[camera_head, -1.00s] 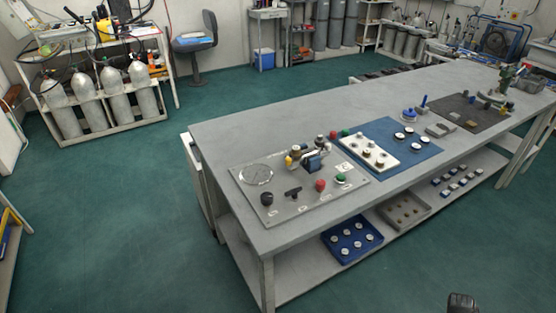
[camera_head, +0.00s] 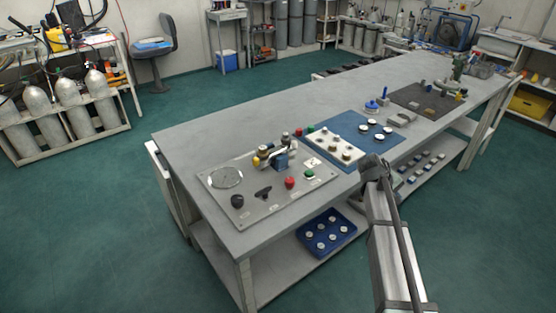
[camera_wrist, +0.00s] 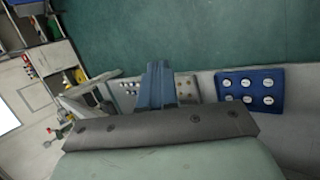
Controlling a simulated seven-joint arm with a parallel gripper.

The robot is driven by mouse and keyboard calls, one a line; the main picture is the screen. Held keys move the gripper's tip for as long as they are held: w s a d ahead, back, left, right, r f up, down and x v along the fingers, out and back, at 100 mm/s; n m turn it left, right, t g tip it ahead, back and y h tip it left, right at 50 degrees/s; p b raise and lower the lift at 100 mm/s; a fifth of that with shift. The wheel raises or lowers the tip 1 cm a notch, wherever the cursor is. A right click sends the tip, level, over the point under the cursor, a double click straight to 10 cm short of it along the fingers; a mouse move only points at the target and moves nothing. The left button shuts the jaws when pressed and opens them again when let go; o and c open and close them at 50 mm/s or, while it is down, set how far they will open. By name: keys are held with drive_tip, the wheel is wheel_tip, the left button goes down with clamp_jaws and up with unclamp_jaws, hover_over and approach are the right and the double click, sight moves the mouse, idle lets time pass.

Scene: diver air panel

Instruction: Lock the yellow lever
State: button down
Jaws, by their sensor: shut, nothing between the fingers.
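The grey air panel (camera_head: 225,205) lies on the near left end of the long table. On its back edge stands a small valve assembly with a blue body (camera_head: 281,162) and a yellow part (camera_head: 256,162), which looks like the yellow lever. It is too small to tell the lever's exact position. My gripper (camera_wrist: 157,85) shows in the wrist view as blue fingers, shut and empty. It is above the floor and lower shelf by the table's front side, apart from the panel. In the head view my arm stands at the front right of the panel, and the fingers cannot be made out.
A blue mat (camera_head: 345,128) and white block lie to the right. A blue tray (camera_head: 327,232) is on the lower shelf.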

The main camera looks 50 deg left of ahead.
drive_tip(key=s+a+r+n+t+y, duration=0.1)
drive_tip(key=s+a+r+t, duration=0.15)
drive_tip(key=a+r, duration=1.1)
wheel_tip(320, 180, up, 9)
drive_tip(key=y, duration=0.3)
hover_over(257, 160)
drive_tip(key=w+d, duration=0.5)
drive_tip(key=w, duration=0.6)
drive_tip(key=s+a+m+g+y, duration=0.1)
drive_tip(key=s+a, duration=0.1)
drive_tip(key=s, duration=1)
drive_tip(key=s+a+m+g+y, duration=0.1)
drive_tip(key=s+a, duration=0.1)
drive_tip(key=s, duration=1)
drive_tip(key=shift+a+f+g+y, duration=0.2)
drive_tip(key=shift+f+g+y, duration=0.1)
drive_tip(key=shift+g+y, duration=0.1)
drive_tip(key=w+a+f, duration=0.1)
drive_tip(key=w+f, duration=0.7)
drive_tip(key=w, duration=0.1)
drive_tip(key=shift+a, duration=0.15)
